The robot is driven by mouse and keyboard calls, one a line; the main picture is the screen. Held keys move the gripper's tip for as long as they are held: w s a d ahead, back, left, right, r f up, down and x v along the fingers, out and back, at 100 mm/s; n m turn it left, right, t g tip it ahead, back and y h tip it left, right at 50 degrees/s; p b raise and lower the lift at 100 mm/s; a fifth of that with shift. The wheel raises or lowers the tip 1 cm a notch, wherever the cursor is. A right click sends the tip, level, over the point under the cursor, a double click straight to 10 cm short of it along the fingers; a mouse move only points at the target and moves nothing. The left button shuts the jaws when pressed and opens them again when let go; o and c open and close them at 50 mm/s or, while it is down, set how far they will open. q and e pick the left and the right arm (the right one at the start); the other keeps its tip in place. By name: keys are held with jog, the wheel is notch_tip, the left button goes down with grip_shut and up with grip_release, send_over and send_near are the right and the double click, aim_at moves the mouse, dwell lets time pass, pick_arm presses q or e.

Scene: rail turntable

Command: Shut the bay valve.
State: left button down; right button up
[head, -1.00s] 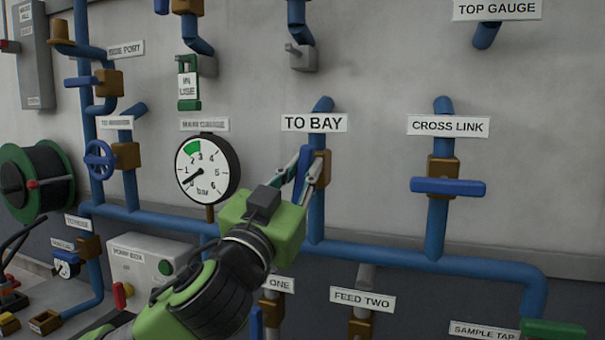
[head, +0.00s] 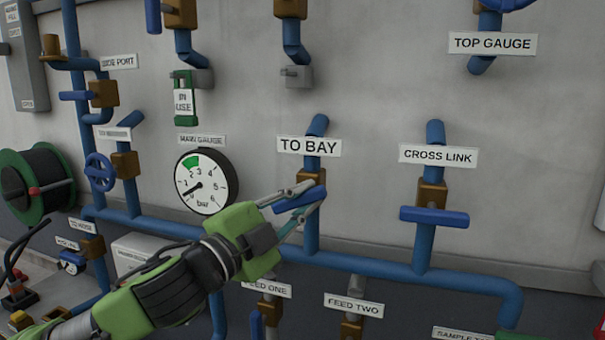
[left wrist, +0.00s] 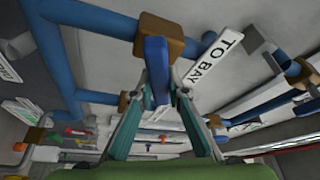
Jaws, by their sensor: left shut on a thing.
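The bay valve is under the "TO BAY" label (head: 309,146), on a vertical blue pipe. Its brass body (head: 314,177) shows behind a blue lever handle (head: 300,199). The handle lies across the pipe, slightly tilted with its right end higher. My left gripper (head: 303,197) is shut on this handle, one finger above it and one below. In the left wrist view the blue handle (left wrist: 156,62) sits between the two fingers, in front of the brass body (left wrist: 158,36). My right gripper is in neither view.
The cross link valve (head: 434,217) stands to the right, its blue handle crosswise. The "FEED TWO" valve (head: 352,329) is below.

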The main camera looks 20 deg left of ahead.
pick_arm(q)
jog(key=m+g+p, duration=0.1)
jog(key=m+p, duration=0.2)
jog(key=p, duration=0.1)
jog(key=shift+r, duration=0.15)
jog(key=shift+f+m+g+p, duration=0.3)
jog(key=shift+m+g+p, duration=0.1)
jog(key=shift+m+p, duration=0.75)
jog(key=shift+w, duration=0.1)
jog(key=c, duration=2)
grip_release()
jog(key=shift+o, duration=0.2)
jog(key=shift+w+f, duration=0.1)
